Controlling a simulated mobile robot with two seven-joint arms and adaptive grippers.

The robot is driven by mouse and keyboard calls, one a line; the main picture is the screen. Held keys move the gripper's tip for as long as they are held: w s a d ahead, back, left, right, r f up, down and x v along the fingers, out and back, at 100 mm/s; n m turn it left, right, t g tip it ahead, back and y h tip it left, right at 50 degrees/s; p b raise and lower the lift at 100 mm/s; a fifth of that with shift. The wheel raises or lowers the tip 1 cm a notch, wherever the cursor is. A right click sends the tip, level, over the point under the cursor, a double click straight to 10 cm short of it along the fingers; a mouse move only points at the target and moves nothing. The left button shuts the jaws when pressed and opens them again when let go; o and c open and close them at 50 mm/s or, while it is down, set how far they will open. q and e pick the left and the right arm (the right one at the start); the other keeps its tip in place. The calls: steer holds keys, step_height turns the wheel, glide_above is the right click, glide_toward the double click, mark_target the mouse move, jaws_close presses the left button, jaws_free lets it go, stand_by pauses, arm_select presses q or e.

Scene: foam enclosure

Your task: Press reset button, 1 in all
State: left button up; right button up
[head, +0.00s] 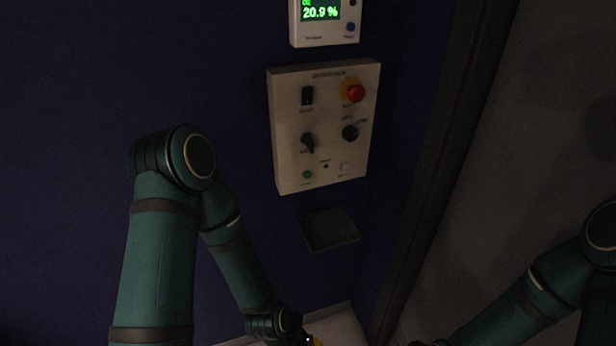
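A beige control panel (324,128) is fixed to the dark blue wall. Along its lower edge are a small green round button (307,175), a small dark dot (326,166) and a small pale button (344,167). The labels are too small to read, so I cannot tell which is the reset button. My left arm ends at the bottom edge, below the panel; only a dark part of my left gripper (297,331) shows, its fingers cut off. My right arm runs out of the bottom edge at the right, and its gripper is out of view. Neither arm touches the panel.
The panel also carries a red mushroom button (355,93) on yellow, a black rocker switch (307,96) and two black knobs. A display unit (323,30) reading 20.9 % hangs above. A dark plate (330,231) is below. A dark post (450,150) stands right.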

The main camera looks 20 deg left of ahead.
arm_select(q)
jaws_close()
stand_by(1.0)
